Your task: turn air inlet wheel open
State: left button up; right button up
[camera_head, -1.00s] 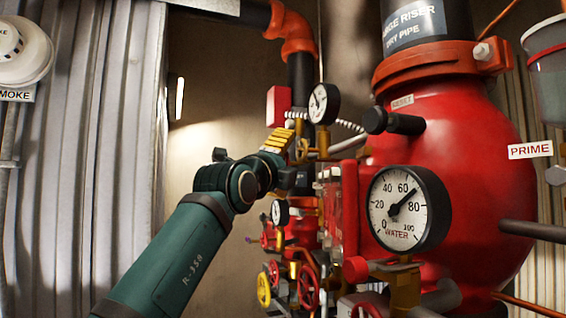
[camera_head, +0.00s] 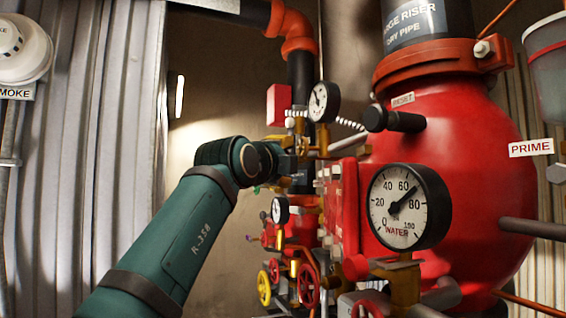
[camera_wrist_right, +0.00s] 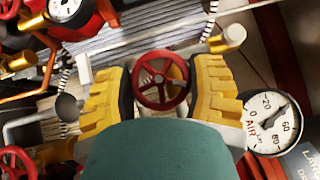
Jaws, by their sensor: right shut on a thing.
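In the right wrist view, a small red handwheel with spokes (camera_wrist_right: 160,80) sits between the yellow fingers of my right gripper (camera_wrist_right: 161,88). The fingers are closed on its rim from both sides. The white air gauge (camera_wrist_right: 272,122) is just right of it. In the head view, my green arm reaches up from the lower left to the brass fittings below the same gauge (camera_head: 323,102). The gripper (camera_head: 291,150) there is small and partly hidden by its own wrist, and I cannot make out the wheel. My left gripper is in neither view.
The large red riser body (camera_head: 465,170) fills the right side, with the water gauge (camera_head: 409,205) in front. Lower handwheels, one yellow (camera_head: 264,288) and one red (camera_head: 308,285), sit below my arm. Open space lies left, before the corrugated wall (camera_head: 95,130).

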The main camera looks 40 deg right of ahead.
jog(key=shift+n+g+y, duration=0.8)
jog(key=shift+n+y, duration=0.5)
jog(key=shift+n, duration=0.2)
jog(key=o, duration=1.2)
jog(key=v, duration=1.2)
